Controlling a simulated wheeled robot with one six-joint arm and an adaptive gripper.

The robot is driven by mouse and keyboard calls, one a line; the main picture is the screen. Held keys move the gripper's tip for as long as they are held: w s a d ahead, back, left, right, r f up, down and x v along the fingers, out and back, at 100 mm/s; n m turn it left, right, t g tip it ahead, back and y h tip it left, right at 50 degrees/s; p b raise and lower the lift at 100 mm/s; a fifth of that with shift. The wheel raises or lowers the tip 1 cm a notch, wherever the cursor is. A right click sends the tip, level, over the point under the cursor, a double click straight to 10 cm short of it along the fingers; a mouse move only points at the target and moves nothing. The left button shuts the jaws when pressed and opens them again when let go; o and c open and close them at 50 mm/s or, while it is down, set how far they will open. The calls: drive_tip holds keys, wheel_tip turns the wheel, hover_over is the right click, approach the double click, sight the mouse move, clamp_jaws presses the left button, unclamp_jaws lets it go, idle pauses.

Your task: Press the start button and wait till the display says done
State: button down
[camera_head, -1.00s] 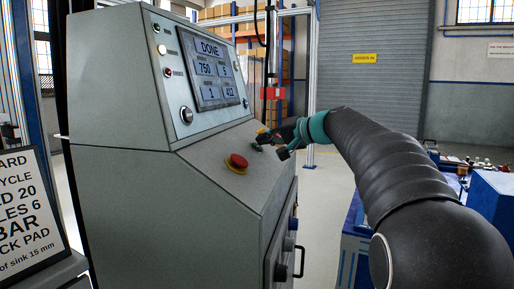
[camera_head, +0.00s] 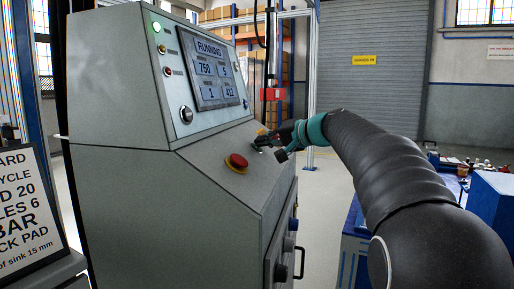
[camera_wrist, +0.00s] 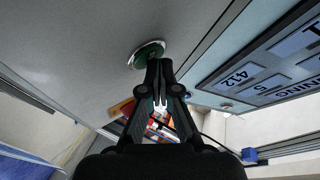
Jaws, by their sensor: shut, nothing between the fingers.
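The grey control cabinet (camera_head: 122,115) has a sloped panel with a display (camera_head: 211,69) that reads RUNNING, with 750, 5, 1 and 412 below. A green lamp (camera_head: 156,27) is lit left of the display. The display also shows, upside down, in the wrist view (camera_wrist: 265,80). The green start button (camera_wrist: 150,54) shows in the wrist view just beyond my fingertips; I cannot tell whether they touch it. In the head view the button is hidden by my gripper (camera_head: 259,143), which is shut and empty low over the console ledge.
A red emergency-stop button (camera_head: 237,162) stands on the ledge left of my gripper. A printed sign (camera_head: 25,215) stands at the lower left. A blue box (camera_head: 491,201) and a cluttered bench are at the right. Open floor (camera_head: 322,200) lies right of the cabinet.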

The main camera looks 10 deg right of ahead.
drive_tip(key=shift+s+d+r+p, duration=0.15)
drive_tip(key=shift+d+r+p, duration=0.25)
drive_tip(key=shift+r, duration=0.25)
drive_tip(key=shift+r, duration=0.15)
drive_tip(key=r+p, duration=0.1)
drive_tip(key=d+r+p, duration=0.1)
drive_tip(key=s+d+r+p, duration=0.1)
drive_tip(key=r, duration=0.1)
drive_tip(key=shift+d, duration=0.25)
idle(0.7)
